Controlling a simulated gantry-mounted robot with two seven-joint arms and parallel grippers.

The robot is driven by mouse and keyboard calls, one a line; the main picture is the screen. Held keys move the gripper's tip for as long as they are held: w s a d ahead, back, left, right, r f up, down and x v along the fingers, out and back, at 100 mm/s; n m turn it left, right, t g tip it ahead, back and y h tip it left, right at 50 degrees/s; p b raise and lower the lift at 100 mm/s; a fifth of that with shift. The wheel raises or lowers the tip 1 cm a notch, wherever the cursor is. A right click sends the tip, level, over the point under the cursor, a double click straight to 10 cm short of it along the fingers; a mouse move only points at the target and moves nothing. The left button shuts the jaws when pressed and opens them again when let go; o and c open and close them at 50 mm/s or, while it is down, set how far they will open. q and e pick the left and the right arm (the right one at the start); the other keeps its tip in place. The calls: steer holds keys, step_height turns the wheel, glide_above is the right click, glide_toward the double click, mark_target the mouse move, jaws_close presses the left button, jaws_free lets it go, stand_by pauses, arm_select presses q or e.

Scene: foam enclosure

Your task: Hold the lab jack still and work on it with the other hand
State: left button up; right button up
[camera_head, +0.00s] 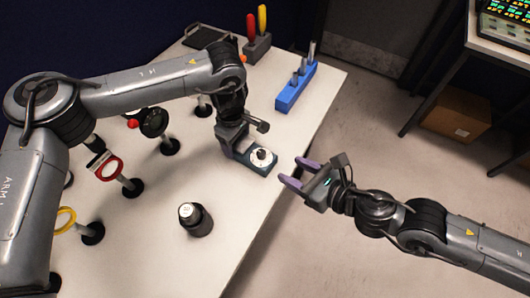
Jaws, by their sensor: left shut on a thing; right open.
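The lab jack (261,165) seems to be the small grey-green block with a round white dial on top, near the table's right edge in the head view. My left gripper (238,149) is shut on it at its left end, reaching down from above. The gripper and wrist hide part of the block. My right gripper (293,172) is open and empty, with its purple fingers pointing left toward the jack. It is beside the table edge, a short gap to the right of the jack.
A blue block (296,88) with metal pegs and a holder with red and yellow handles (257,47) stand at the back. A black bottle (195,219) stands at the front. Several post-mounted items, one with a red ring (108,168), fill the left. The table's right edge is near.

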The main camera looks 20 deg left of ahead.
mark_target(263, 153)
steer(key=x, duration=1.1)
steer(key=shift+w+f, duration=0.15)
steer(key=shift+w, duration=0.2)
jaws_close()
steer(key=shift+t, duration=0.3)
